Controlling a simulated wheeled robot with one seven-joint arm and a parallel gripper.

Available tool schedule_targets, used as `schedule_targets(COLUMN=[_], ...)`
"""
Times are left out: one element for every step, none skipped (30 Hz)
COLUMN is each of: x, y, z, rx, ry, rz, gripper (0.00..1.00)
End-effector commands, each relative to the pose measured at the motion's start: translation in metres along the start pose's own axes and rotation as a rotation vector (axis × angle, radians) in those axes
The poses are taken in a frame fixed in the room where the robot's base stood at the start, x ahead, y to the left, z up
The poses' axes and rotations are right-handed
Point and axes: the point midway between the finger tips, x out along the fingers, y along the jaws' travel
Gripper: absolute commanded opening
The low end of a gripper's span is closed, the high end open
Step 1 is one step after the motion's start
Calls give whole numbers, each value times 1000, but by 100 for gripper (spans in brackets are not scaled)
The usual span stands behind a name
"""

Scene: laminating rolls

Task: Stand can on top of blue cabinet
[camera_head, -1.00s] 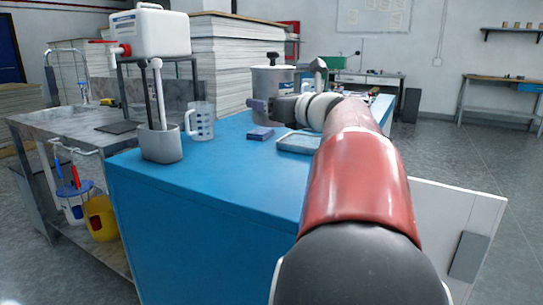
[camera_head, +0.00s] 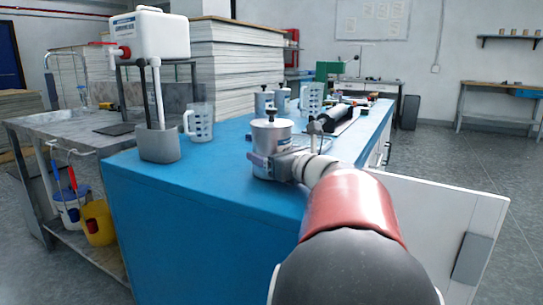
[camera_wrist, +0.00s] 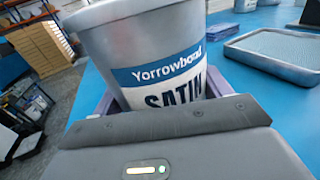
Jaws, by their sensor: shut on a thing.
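The can (camera_head: 271,150) is a silver-grey tin with a dark knob on its lid. In the wrist view the can (camera_wrist: 150,50) shows a blue and white label reading "Yorrowbond SATIN". My gripper (camera_head: 266,164) is shut around the can's side, with its purple fingers on either side in the wrist view. The can looks about upright, over or on the near part of the blue cabinet's top (camera_head: 215,165). I cannot tell whether its base touches the surface. Its base is partly hidden by my gripper.
A grey holder (camera_head: 160,145) and a clear measuring jug (camera_head: 201,122) stand left of the can. Behind it are other cans (camera_head: 263,104) and another jug (camera_head: 312,98). A shallow tray (camera_wrist: 275,48) and a blue stack (camera_wrist: 227,31) lie nearby. Bare top lies left and in front.

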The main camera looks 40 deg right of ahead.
Motion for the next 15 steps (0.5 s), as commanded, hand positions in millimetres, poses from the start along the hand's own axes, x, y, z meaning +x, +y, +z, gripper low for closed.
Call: schedule_targets(x=[0,0,0,0,0,0,0,0,0,0,0,0,0,0,0], y=[0,0,0,0,0,0,0,0,0,0,0,0,0,0,0], z=[2,3,3,2,2,0,-1,-2,-2,-2,-2,-2,-2,-2,-2], rx=[-2,-2,-2,-1,-1,-1,-1,-1,0,0,0,0,0,0,0], ry=[-4,-4,-4,-4,-3,-3,-3,-3,0,0,0,0,0,0,0], rz=[0,0,0,0,0,0,0,0,0,0,0,0,0,0,0], gripper=[8,8,8,8,8,8,8,8,82,86,90,95,98,98,98])
